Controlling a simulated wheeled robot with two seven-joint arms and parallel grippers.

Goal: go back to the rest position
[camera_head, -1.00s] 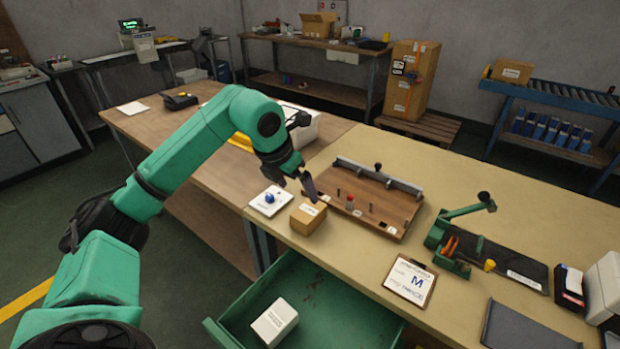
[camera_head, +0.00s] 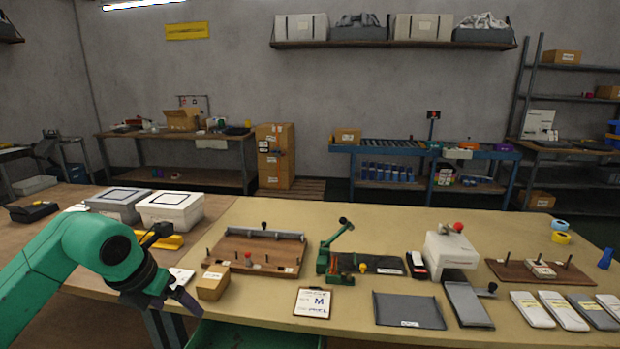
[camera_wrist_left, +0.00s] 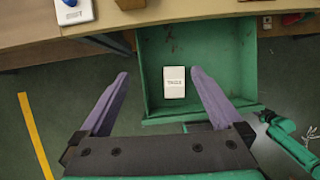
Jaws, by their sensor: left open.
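My left gripper (camera_head: 164,302) hangs at the front left edge of the bench, left of a small cardboard box (camera_head: 213,282). In the left wrist view its two purple fingers (camera_wrist_left: 158,100) are spread apart with nothing between them. Below and beyond them is an open green drawer (camera_wrist_left: 215,60) with a small white labelled box (camera_wrist_left: 174,82) inside. In the head view only part of the drawer (camera_head: 255,335) shows. My right gripper is not in the head view; a green arm part shows at the right of the wrist view.
The bench holds a wooden peg board (camera_head: 258,250), a green lever tool (camera_head: 335,250), a clipboard (camera_head: 312,302), a grey tray (camera_head: 408,310) and a white machine (camera_head: 450,250). Several flat packs lie at the right. Two lidded boxes (camera_head: 170,210) stand at the left.

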